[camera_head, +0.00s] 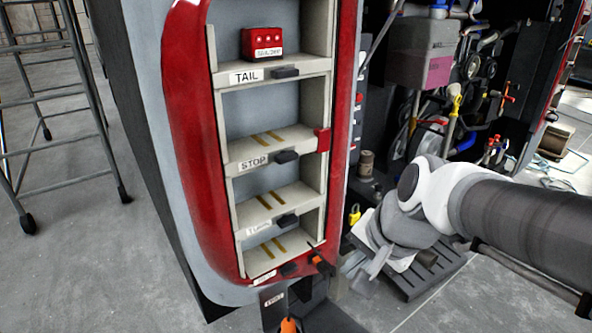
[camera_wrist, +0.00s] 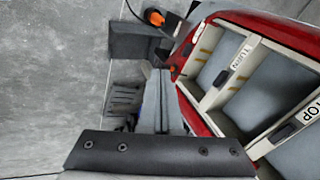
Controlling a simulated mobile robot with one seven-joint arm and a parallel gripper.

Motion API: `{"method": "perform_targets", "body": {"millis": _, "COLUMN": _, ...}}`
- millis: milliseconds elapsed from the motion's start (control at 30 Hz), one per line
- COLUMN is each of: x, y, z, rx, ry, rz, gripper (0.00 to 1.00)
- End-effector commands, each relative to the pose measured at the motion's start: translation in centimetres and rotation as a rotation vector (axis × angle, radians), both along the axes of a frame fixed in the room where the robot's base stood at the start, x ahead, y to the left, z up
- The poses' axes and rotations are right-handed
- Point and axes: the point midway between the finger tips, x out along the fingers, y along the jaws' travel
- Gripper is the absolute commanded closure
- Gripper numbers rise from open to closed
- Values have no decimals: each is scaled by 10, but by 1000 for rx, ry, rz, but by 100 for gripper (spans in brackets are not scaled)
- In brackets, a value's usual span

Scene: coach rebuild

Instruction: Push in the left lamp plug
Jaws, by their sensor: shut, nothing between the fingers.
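A black-and-orange plug (camera_head: 320,264) sits at the lower right corner of the red-rimmed lamp frame (camera_head: 180,130). A second orange plug (camera_head: 288,325) shows at the bottom edge of the head view, below a small label. The wrist view shows an orange plug with a dark cable (camera_wrist: 155,17) at the top. I cannot tell for certain which is the left lamp plug, or how deep either plug sits. My gripper (camera_head: 372,268) is shut and empty, right of the frame and apart from both plugs. Its fingers (camera_wrist: 156,100) show mid-picture in the wrist view.
The frame has several shelves, with labels TAIL (camera_head: 246,77) and STOP (camera_head: 253,163). A red lamp box (camera_head: 262,43) stands on the top shelf. A dark pallet (camera_head: 415,275) lies behind my gripper. Scaffolding (camera_head: 60,100) stands left; the floor between is clear.

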Motion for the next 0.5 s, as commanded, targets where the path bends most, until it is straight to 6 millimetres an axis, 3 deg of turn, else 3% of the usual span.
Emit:
{"method": "perform_targets", "body": {"millis": 267, "x": 45, "y": -8, "z": -33, "rx": 282, "ry": 159, "rz": -525, "gripper": 100}}
{"method": "perform_targets", "body": {"millis": 500, "x": 77, "y": -27, "z": -71, "rx": 474, "ry": 284, "rz": -1014, "gripper": 100}}
